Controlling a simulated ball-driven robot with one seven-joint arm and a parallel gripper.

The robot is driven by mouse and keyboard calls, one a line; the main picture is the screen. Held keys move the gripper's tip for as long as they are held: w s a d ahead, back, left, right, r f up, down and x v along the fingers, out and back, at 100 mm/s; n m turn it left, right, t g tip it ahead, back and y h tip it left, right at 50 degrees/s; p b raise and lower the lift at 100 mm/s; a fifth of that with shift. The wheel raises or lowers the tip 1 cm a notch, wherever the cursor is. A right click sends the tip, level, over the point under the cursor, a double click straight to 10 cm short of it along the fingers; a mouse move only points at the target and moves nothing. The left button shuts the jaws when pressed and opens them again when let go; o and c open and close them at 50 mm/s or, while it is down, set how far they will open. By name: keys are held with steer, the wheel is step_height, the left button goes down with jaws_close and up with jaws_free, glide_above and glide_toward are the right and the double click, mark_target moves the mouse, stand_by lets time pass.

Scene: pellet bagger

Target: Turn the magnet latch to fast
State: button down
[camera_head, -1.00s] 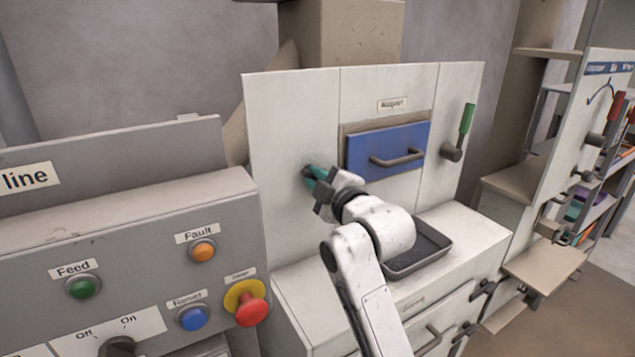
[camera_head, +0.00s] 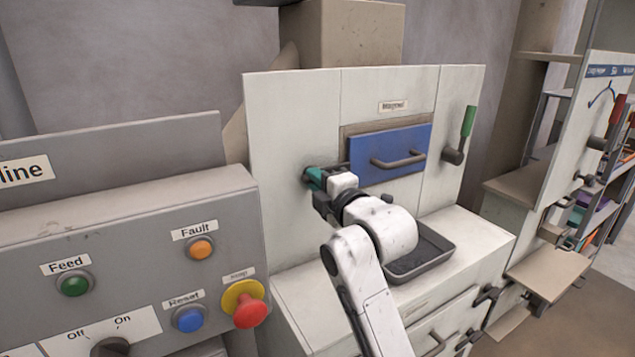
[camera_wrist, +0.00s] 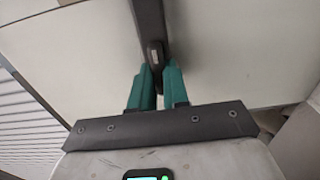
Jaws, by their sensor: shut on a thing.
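The blue magnet drawer (camera_head: 388,155) with its grey bow handle is closed in the cream cabinet front, under a label that reads like "Magnet". The dark grey latch bar (camera_wrist: 149,25) runs down from the top of the wrist view to a rounded end between my teal fingers. My gripper (camera_wrist: 158,75) is shut on that end. In the head view my gripper (camera_head: 315,178) is against the panel left of the drawer. There the gripper partly hides the latch, and its exact angle is hard to tell.
A lever with a green grip (camera_head: 467,121) stands upright right of the drawer. A dark tray (camera_head: 420,268) sits on the ledge below, close to my arm. The button panel (camera_head: 130,235) with a red stop button (camera_head: 249,311) stands at the left.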

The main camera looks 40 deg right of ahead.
steer(key=shift+f, duration=0.1)
steer(key=c, duration=1.1)
jaws_free()
steer(key=shift+s, duration=0.1)
steer(key=b+v, duration=0.2)
steer(key=v, duration=0.8)
steer(key=shift+s+a, duration=0.15)
steer(key=shift+s, duration=0.15)
